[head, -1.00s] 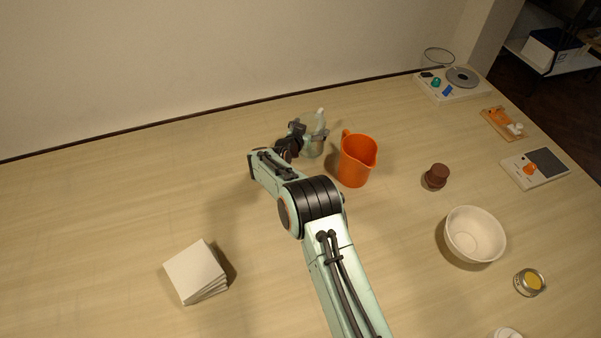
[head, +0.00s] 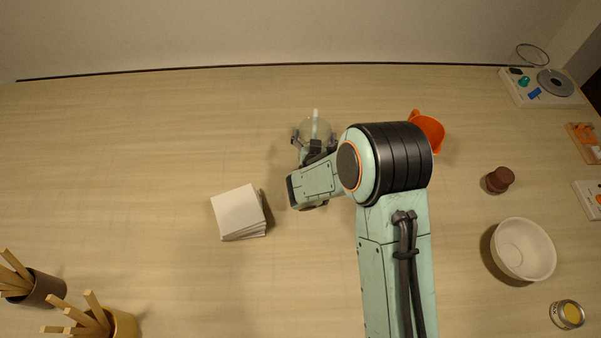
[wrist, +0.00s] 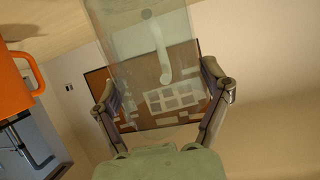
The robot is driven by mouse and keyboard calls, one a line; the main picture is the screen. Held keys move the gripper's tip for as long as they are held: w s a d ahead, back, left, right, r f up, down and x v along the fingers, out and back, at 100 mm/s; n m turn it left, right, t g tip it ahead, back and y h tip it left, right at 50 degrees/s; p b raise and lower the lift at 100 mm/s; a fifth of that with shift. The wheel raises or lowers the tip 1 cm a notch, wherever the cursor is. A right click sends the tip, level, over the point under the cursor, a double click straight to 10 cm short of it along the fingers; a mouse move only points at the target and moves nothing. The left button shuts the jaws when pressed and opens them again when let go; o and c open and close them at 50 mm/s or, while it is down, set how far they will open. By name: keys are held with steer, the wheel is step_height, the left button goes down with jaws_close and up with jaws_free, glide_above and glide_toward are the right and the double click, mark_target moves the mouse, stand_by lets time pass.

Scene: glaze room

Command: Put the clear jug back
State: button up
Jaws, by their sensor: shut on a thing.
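My gripper (head: 315,138) is shut on the clear jug (head: 318,129), a see-through pale vessel with a whitish curved strip, likely its handle. In the wrist view the clear jug (wrist: 135,35) sits between both fingers (wrist: 165,100), and the background shows through it. Its lower part is hidden by my gripper in the head view, and I cannot tell whether it touches the table. The orange jug (head: 429,133) stands to the right of it, partly behind my arm. It also shows at the left edge of the wrist view (wrist: 12,85).
A stack of white tiles (head: 238,211) lies left of my arm. A brown knobbed piece (head: 499,180), a white bowl (head: 524,249) and a tin (head: 567,314) are at the right. Stick holders (head: 40,290) stand front left. The table's back left is clear.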

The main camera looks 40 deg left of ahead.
mark_target(303, 139)
steer(key=shift+n+g+y, duration=0.3)
steer(key=shift+n, duration=0.2)
steer(key=s+r, duration=0.1)
steer(key=s, duration=0.1)
steer(key=s+r, duration=0.1)
steer(key=shift+s+r, duration=0.1)
steer(key=shift+s, duration=0.3)
steer(key=shift+s+a+r, duration=0.1)
steer(key=shift+a+r, duration=0.1)
steer(key=shift+r, duration=0.35)
step_height(303, 139, down, 8)
steer(key=shift+a+r, duration=0.1)
steer(key=shift+r, duration=0.1)
steer(key=o, duration=1.2)
steer(key=shift+f, duration=0.1)
steer(key=shift+c, duration=0.2)
